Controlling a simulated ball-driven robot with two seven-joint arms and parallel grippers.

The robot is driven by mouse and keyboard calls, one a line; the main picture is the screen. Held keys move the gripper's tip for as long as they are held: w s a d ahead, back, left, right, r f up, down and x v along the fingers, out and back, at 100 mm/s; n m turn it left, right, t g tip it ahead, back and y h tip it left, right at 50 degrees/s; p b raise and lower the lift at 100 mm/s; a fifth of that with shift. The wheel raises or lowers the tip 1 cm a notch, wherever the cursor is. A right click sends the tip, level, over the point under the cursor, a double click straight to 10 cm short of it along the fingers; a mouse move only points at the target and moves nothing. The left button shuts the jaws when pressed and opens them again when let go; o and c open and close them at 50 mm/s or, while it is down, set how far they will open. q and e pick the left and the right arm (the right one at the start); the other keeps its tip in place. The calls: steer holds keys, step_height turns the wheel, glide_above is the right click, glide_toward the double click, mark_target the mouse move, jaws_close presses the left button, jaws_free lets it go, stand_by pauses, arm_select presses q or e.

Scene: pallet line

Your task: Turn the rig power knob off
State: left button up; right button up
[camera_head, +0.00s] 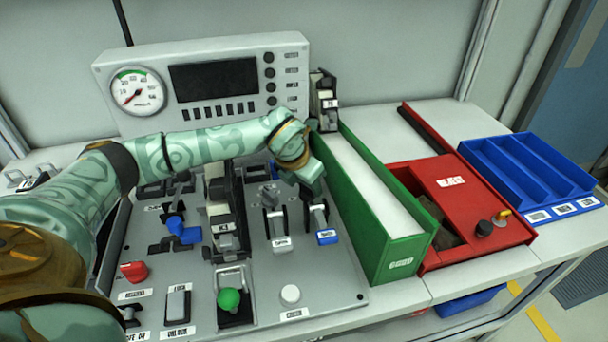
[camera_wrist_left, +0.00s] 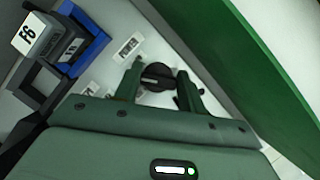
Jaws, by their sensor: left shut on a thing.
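The black round knob (camera_wrist_left: 157,77), with a pale pointer line on its face, sits on the light panel in the left wrist view, between my left gripper's two fingers. My left gripper (camera_wrist_left: 159,88) is shut on it. In the head view the left gripper (camera_head: 310,178) reaches down at the right back of the grey control panel (camera_head: 335,283), beside the green bin. The gripper and wrist hide the knob there. A small white label (camera_wrist_left: 128,48) lies near the knob, too small to read. My right gripper is not in view.
A long green bin (camera_head: 402,250) stands close on the gripper's right. A blue-tipped lever (camera_head: 326,237) stands just in front of it. A black lever block (camera_head: 225,215) is to the left. A red box (camera_head: 480,205) and blue tray (camera_head: 530,170) lie farther right.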

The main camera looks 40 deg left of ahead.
arm_select(q)
steer(key=n+p, duration=0.1)
steer(key=n, duration=0.1)
steer(key=n+y+p, duration=0.1)
steer(key=p, duration=0.1)
steer(key=n+y+p, duration=0.1)
steer(key=n, duration=0.1)
steer(key=shift+r+n+p, duration=0.3)
steer(key=shift+p, duration=0.1)
steer(key=n+y+p, duration=0.1)
steer(key=n, duration=0.1)
steer(key=shift+n+g+p, duration=0.3)
steer(key=shift+p, duration=0.1)
steer(key=shift+f+n+g+y+p, duration=0.1)
steer(key=shift+n+g+y+p, duration=0.25)
steer(key=shift+n, duration=0.4)
steer(key=shift+f+n+g+y+p, duration=0.15)
steer(key=shift+n+p, duration=0.3)
steer(key=shift+n, duration=0.3)
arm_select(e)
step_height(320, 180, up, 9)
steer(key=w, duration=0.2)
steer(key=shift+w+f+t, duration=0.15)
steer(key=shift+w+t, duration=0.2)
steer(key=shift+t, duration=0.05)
arm_select(q)
steer(key=o, duration=1)
